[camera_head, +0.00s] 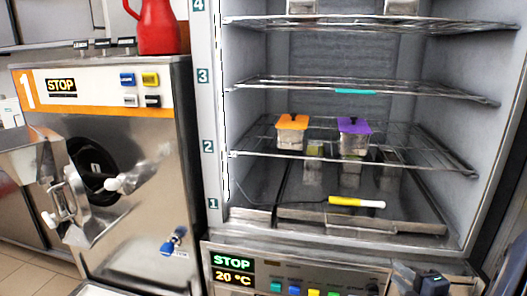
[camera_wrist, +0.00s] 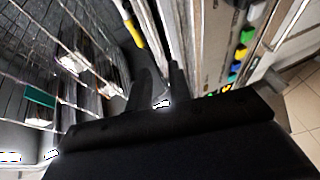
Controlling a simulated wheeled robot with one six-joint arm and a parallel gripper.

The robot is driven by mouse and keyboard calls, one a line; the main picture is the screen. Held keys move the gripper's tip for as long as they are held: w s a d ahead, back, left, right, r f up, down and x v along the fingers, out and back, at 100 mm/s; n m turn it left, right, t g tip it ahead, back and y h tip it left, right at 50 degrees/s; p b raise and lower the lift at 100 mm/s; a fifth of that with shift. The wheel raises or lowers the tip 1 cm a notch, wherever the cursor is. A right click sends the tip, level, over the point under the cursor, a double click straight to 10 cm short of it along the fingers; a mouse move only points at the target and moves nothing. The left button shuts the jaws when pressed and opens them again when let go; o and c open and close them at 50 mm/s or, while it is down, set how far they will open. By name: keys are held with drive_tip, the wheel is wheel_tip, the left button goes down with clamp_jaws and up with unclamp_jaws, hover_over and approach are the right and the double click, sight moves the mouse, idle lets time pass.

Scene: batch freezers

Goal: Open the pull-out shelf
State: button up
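The open cabinet holds several wire shelves beside the numbers 1 to 4. The level 3 shelf (camera_head: 440,91) is empty and has a teal strip (camera_head: 355,91) on its front edge. A teal piece also shows at the left in the wrist view (camera_wrist: 40,103). The level 2 shelf (camera_head: 425,158) bears containers with an orange lid (camera_head: 292,121) and a purple lid (camera_head: 354,126). My gripper (camera_wrist: 162,75) is open, with a gap between its two dark fingers and nothing held. It is in front of the cabinet's lower part, apart from the level 3 shelf.
A yellow-and-white stick (camera_head: 357,202) lies at the cabinet bottom. The control panel below (camera_head: 300,278) reads STOP and 20 °C. A steel batch freezer (camera_head: 130,160) marked 1 stands at left with a red jug (camera_head: 157,27) on top. Tiled floor (camera_wrist: 302,100) shows at right in the wrist view.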

drive_tip(key=x, duration=0.6)
drive_tip(key=shift+w+d, duration=0.1)
drive_tip(key=shift+w, duration=0.05)
